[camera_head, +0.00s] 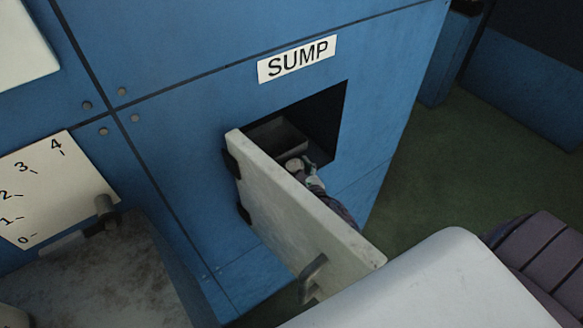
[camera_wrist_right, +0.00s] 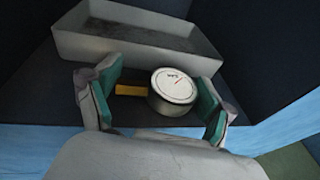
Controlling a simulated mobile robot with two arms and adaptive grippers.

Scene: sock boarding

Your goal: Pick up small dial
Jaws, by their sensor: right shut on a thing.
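The small dial (camera_wrist_right: 174,88) has a round white face with a red needle, a metal rim and a brass stem (camera_wrist_right: 131,90) pointing left. My right gripper (camera_wrist_right: 158,88) is shut on it in the wrist view, with the stem end at the left finger pad and the rim at the right pad. In the head view my right gripper (camera_head: 306,172) reaches into the dark opening under the SUMP label (camera_head: 297,59); the dial is too small to make out clearly there. My left gripper is out of view.
A grey open tray (camera_wrist_right: 135,45) stands just behind the dial inside the compartment. The open pale door (camera_head: 290,210) with a handle (camera_head: 313,275) stands left of my right arm. A numbered scale plate (camera_head: 50,190) is on the blue wall at left.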

